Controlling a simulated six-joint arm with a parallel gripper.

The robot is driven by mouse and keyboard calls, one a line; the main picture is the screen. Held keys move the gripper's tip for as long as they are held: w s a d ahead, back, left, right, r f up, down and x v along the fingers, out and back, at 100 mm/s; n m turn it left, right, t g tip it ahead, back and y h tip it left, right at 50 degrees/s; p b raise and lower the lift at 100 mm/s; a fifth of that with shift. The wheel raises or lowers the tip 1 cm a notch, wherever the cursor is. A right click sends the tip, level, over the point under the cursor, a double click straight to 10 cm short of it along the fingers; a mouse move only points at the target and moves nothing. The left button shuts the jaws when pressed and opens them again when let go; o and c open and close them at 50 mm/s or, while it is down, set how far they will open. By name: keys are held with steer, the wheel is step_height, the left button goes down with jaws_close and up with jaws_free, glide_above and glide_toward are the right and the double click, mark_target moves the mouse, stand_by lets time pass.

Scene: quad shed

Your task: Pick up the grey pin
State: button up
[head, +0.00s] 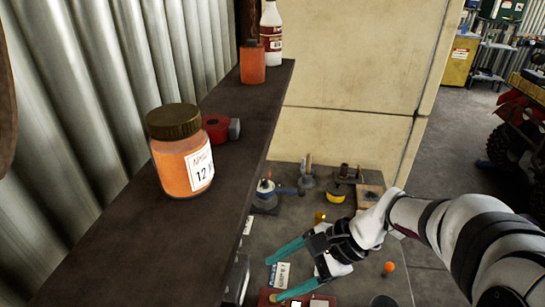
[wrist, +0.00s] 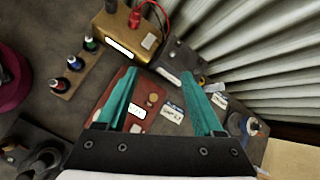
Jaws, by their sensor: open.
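I cannot clearly make out the grey pin in either view; it may be hidden or too small to tell. My gripper (head: 275,279) is open, with two teal fingers spread above the lower surface beside the dark shelf. In the wrist view my gripper (wrist: 158,73) has nothing visible between its fingers. Below them are a red-brown board (wrist: 112,88) with a white label and a small brass round piece (wrist: 152,99). A white and blue card (wrist: 172,112) lies just right of the board, and the card also shows in the head view (head: 280,272).
A dark shelf (head: 105,245) runs along the left with an orange jar (head: 180,165) on it. A brass-coloured box (wrist: 125,38) and a rack of small bottles (wrist: 72,75) stand near the board. An orange ball (head: 388,267) lies right of my gripper.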

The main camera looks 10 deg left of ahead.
steer(key=w+a+f+m+t+y, duration=0.1)
steer(key=w+f+m+t+y, duration=0.1)
steer(key=w+f+m, duration=0.45)
steer(key=w+a+f+m+t+y, duration=0.25)
steer(key=w+f, duration=0.45)
steer(key=w, duration=0.5)
steer(key=x, duration=1.4)
steer(key=shift+w+a, duration=0.2)
steer(key=shift+a, duration=0.05)
jaws_close()
